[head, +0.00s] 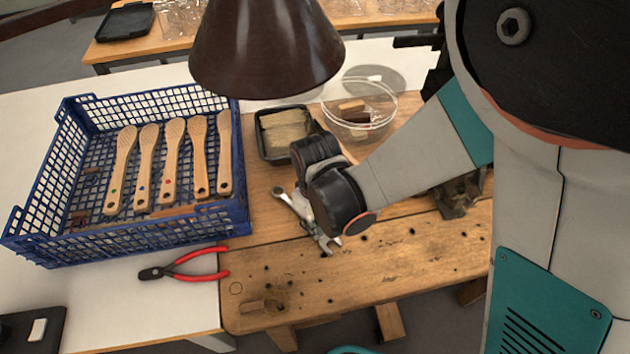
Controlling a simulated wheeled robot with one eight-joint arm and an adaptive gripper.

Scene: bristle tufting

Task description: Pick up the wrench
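A silver wrench (291,205) lies on the wooden workbench, right of the blue crate. Its ring end shows at the upper left, and metal near the bench's middle seems to be its other end. My gripper (321,226) is down at the wrench, at the end of my arm. My dark wrist joint covers most of the gripper and part of the wrench. I cannot tell whether the fingers are open or shut, or whether they touch the wrench.
A blue crate (62,178) holds several wooden brushes. Red-handled pliers (190,266) lie in front of it. A black tray (262,148) and a clear bowl (388,103) stand behind my wrist. A brown lamp shade (262,50) hangs above. The bench front is mostly clear.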

